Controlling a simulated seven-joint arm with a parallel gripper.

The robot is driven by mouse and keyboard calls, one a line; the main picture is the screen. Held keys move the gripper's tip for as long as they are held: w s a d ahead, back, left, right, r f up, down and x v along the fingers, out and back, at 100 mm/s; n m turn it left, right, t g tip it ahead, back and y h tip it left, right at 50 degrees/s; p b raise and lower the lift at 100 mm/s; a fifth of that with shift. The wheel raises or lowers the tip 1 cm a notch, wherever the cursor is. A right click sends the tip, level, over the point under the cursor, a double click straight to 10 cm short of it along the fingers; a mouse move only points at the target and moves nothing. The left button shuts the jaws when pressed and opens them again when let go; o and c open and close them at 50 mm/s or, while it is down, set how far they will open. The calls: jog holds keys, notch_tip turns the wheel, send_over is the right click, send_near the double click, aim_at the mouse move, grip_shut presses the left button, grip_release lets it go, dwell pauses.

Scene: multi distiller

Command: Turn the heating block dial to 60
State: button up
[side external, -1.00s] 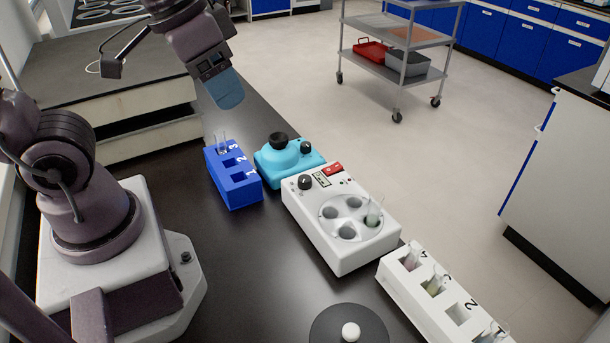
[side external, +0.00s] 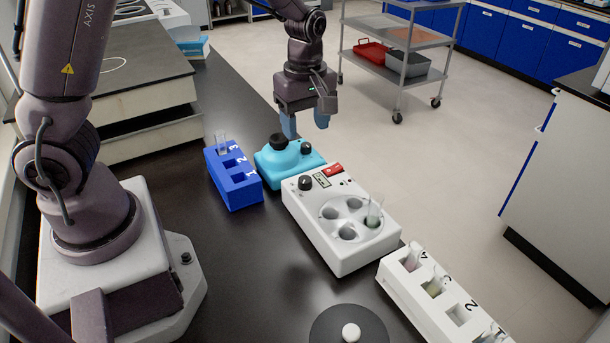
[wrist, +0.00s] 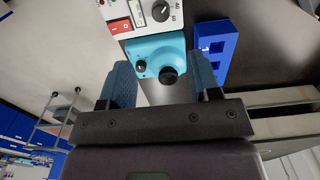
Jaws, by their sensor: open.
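The heating block (side external: 345,222) is a white box with round wells, one holding a tube. My gripper (side external: 306,124) points down above and behind the cyan device, apart from the heating block. Its blue fingers are wide apart and empty; in the wrist view the gripper (wrist: 164,84) spans the cyan device.
The cyan device (side external: 290,165) with black knobs stands close behind the heating block. A blue numbered rack (side external: 233,180) with a tube is to its left. A white tube rack (side external: 430,290) and a dark round plate (side external: 325,328) are in front. Bare table lies at left-centre.

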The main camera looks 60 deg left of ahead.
aim_at(305, 179)
notch_tip(305, 179, down, 13)
jog(key=shift+r, duration=0.1)
dwell(0.3)
jog(key=c, duration=0.9)
